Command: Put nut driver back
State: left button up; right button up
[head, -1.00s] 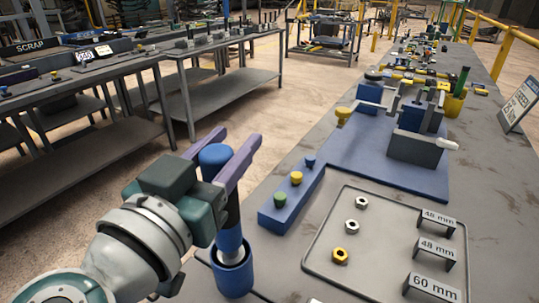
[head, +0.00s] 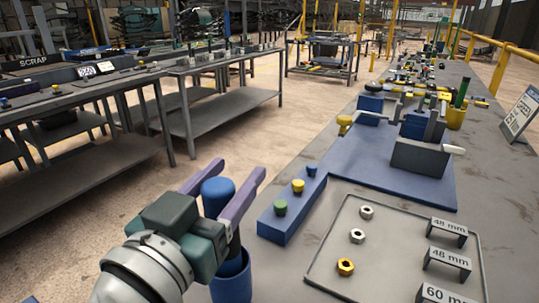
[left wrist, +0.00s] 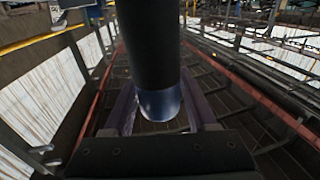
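The nut driver (head: 217,193) stands upright, with a blue top and a dark shaft. Its lower end is inside the blue cup (head: 232,286) at the table's near left edge. The cup's inside is hidden. My right gripper is not in view.
A blue block (head: 291,205) with green, yellow and blue knobs stands right of the cup. A tray (head: 392,262) holds several nuts and size labels. A blue mat with a grey fixture (head: 420,158) lies behind. Open floor lies left of the table.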

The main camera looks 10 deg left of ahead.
pick_arm(q)
jog(key=shift+o, duration=1.2)
jog(key=shift+s+r, duration=0.1)
jog(key=shift+s, duration=0.15)
jog(key=s+a, duration=0.2)
jog(key=s, duration=0.9)
jog(key=shift+s, duration=0.2)
